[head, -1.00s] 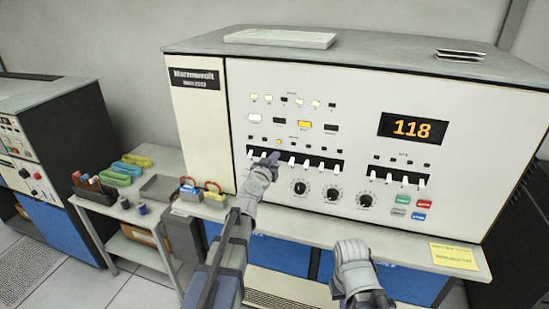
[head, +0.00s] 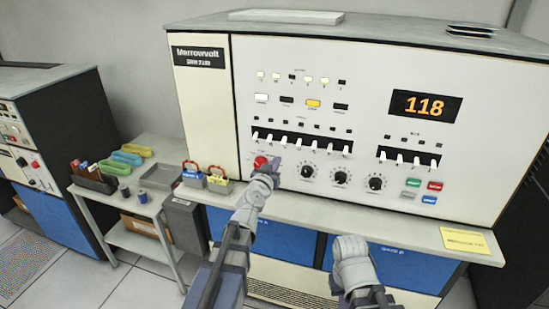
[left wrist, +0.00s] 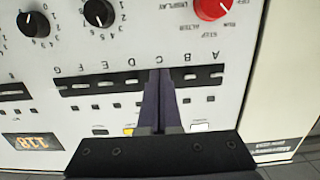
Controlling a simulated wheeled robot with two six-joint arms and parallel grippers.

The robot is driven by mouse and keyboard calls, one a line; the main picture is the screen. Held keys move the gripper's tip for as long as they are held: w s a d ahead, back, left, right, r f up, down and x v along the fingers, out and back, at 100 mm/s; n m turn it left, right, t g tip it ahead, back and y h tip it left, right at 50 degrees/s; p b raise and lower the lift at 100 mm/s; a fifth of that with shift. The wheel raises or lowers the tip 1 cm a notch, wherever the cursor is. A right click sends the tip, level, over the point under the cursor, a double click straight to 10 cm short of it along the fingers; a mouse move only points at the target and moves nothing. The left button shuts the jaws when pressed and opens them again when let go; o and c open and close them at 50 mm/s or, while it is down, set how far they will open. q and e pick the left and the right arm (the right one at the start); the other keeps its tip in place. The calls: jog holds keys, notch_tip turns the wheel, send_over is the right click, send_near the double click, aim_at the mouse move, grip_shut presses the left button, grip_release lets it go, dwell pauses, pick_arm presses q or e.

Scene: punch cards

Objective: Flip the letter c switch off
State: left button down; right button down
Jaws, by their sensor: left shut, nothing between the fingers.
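The lettered switch row (head: 300,143) is a black slot strip with several white toggles on the cream console. Taking the letters from the left, the letter C switch (head: 284,140) is the third toggle; its exact tilt is too small to tell. In the left wrist view the panel is upside down and the strip (left wrist: 85,86) shows its letters. My left gripper (head: 276,164) is shut and empty. In the head view its tips are just below the row, beside the red knob.
The red knob (head: 261,162) and black dials (head: 341,177) lie below the row. A second switch group (head: 408,158) and the orange 118 display (head: 426,106) are to the right. Padlocks (head: 218,180) stand on the ledge at left. My right arm is low in front.

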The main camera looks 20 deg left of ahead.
pick_arm(q)
jog(key=shift+s+f+b, duration=0.65)
jog(key=shift+s+f, duration=0.35)
jog(key=shift+s, duration=0.05)
jog(key=shift+d, duration=0.1)
jog(key=s+d+f+m+g+h, duration=0.25)
jog(key=s+d+f+g, duration=0.35)
jog(key=d, duration=0.3)
jog(key=s+d+f+m+g+h, duration=0.2)
jog(key=s+d+f+m+g, duration=0.15)
jog(key=s+d+f, duration=0.4)
jog(key=s+a+f+n+g+y, duration=0.1)
jog(key=s+f+g+y, duration=0.2)
jog(key=s, duration=0.4)
jog(key=s+a+f+n+g+y, duration=0.1)
jog(key=s+f+g+y, duration=0.2)
jog(key=s+g, duration=0.2)
jog(key=s, duration=0.3)
jog(key=shift+a+f+n, duration=0.25)
jog(key=shift+n, duration=0.05)
